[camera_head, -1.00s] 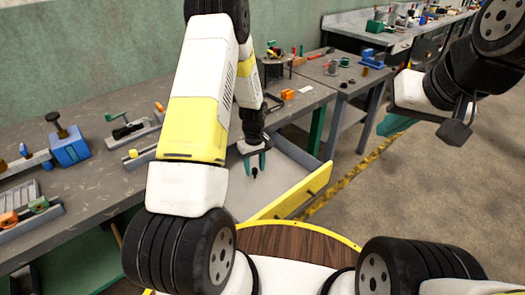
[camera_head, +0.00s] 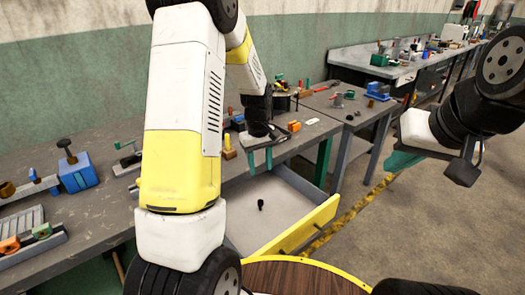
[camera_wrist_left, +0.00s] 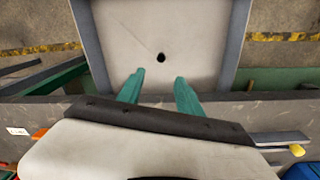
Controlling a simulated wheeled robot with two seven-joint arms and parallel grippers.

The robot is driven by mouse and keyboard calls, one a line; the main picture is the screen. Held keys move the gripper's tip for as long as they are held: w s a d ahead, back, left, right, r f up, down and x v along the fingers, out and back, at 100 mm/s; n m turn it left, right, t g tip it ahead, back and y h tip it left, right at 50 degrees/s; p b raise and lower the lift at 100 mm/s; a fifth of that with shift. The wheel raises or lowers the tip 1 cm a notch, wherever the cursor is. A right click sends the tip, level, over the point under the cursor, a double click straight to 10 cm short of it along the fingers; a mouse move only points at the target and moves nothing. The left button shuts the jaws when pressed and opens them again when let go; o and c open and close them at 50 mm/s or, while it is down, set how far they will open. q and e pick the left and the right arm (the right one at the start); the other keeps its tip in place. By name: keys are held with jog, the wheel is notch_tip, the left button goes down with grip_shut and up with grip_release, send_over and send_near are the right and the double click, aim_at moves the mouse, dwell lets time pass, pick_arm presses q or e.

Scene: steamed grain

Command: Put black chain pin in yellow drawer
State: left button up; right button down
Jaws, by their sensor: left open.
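The black chain pin (camera_head: 261,204) lies on the light floor of the open yellow-fronted drawer (camera_head: 307,224). It shows as a small dark spot in the left wrist view (camera_wrist_left: 161,57), on the drawer floor (camera_wrist_left: 205,40). My left gripper (camera_head: 260,164) is above the drawer, near the bench edge, with its teal fingers apart and empty. In the left wrist view its fingertips (camera_wrist_left: 158,77) are spread, with the pin beyond them and apart from them. My right gripper (camera_head: 415,157) is raised at the right, away from the drawer; its finger opening is unclear.
The grey workbench (camera_head: 110,225) at left holds a blue vise (camera_head: 77,173) and several tools. An orange block (camera_head: 294,126) sits on the bench behind the drawer. A second bench stands further back. The floor at right is clear.

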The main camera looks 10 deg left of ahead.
pick_arm(q)
jog(key=s+d+r+m+t+h, duration=0.1)
jog(key=s+r+m+t, duration=0.15)
jog(key=s+r, duration=0.6)
jog(key=s+d+r+m+t+h, duration=0.1)
jog(key=s+r+m, duration=0.35)
jog(key=r, duration=0.75)
jog(key=s+r+t, duration=0.2)
jog(key=s, duration=0.8)
jog(key=shift+s+d+r+m, duration=0.2)
jog(key=shift+s+m, duration=0.1)
jog(key=shift+m, duration=0.1)
